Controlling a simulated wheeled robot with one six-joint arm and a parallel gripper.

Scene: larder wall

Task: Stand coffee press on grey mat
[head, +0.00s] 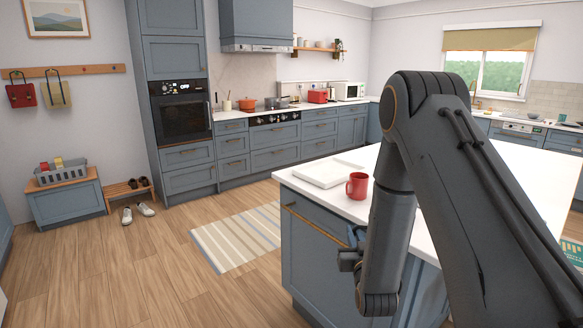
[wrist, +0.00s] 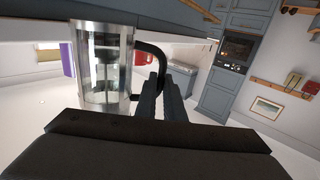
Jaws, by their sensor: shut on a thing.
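The coffee press (wrist: 104,70) is a clear glass cylinder with metal bands, a plunger rod inside and a black handle (wrist: 152,55), seen close up in the wrist view. My gripper (wrist: 165,88) is shut on the handle, with the glass body beside its fingers. The wrist picture is turned over, with the room upside down. In the head view part of my gripper (head: 350,258) shows low beside the island's drawer front. The press is hidden there. I cannot make out a grey mat in either view.
The island's white top (head: 450,165) carries a white tray (head: 322,173) and a red mug (head: 357,186) near its left edge. My arm hides much of the top. A striped rug (head: 238,237) lies on open floor to the left.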

